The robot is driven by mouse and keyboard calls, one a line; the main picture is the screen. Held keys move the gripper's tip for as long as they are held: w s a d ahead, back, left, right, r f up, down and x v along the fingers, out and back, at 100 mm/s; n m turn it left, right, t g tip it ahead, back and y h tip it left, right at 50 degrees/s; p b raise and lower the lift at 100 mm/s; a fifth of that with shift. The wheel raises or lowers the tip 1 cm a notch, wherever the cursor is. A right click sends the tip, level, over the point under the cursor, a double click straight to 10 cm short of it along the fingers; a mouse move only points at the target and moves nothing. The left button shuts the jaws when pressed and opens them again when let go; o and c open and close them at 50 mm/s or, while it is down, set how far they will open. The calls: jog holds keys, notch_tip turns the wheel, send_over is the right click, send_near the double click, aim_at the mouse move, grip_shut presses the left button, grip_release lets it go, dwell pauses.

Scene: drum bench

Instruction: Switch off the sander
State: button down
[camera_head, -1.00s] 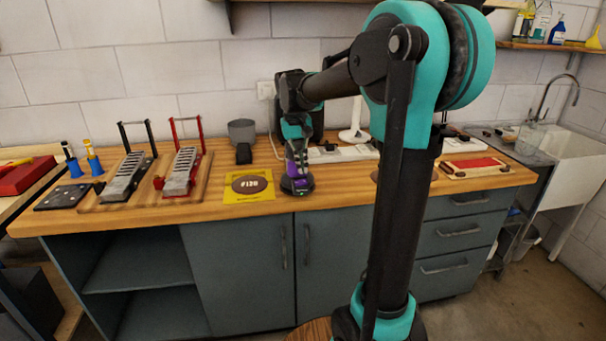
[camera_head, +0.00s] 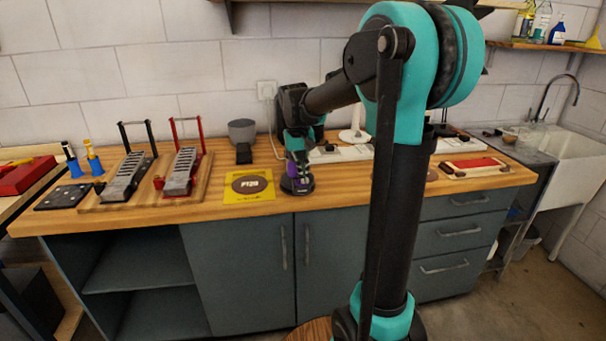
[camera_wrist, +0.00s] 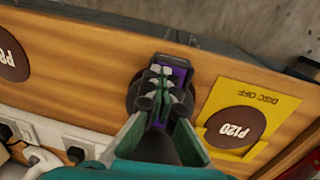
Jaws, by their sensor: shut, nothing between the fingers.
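The sander (camera_head: 297,186) stands on the bench near its front edge, with a dark round base and a purple body. My gripper (camera_head: 297,160) is directly above it, pointing down, and hides much of its top. In the wrist view the sander's purple body (camera_wrist: 181,73) and dark base show around and behind my fingers. My gripper (camera_wrist: 162,82) is shut and empty, its fingertips over the top of the sander. I cannot tell whether they touch it. The sander's switch cannot be made out.
A yellow "DISC OFF" card (camera_wrist: 262,98) with a P120 disc (camera_wrist: 235,127) lies beside the sander. Another brown disc (camera_wrist: 10,55) lies on the other side. White sockets (camera_wrist: 48,138) are at the back. Two pedal-like metal devices (camera_head: 128,176) stand on a board at left.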

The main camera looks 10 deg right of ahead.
jog(key=shift+a, duration=0.1)
jog(key=shift+a, duration=0.7)
jog(key=shift+r, duration=0.1)
notch_tip(320, 180, up, 14)
jog(key=a, duration=0.1)
jog(key=shift+a, duration=0.35)
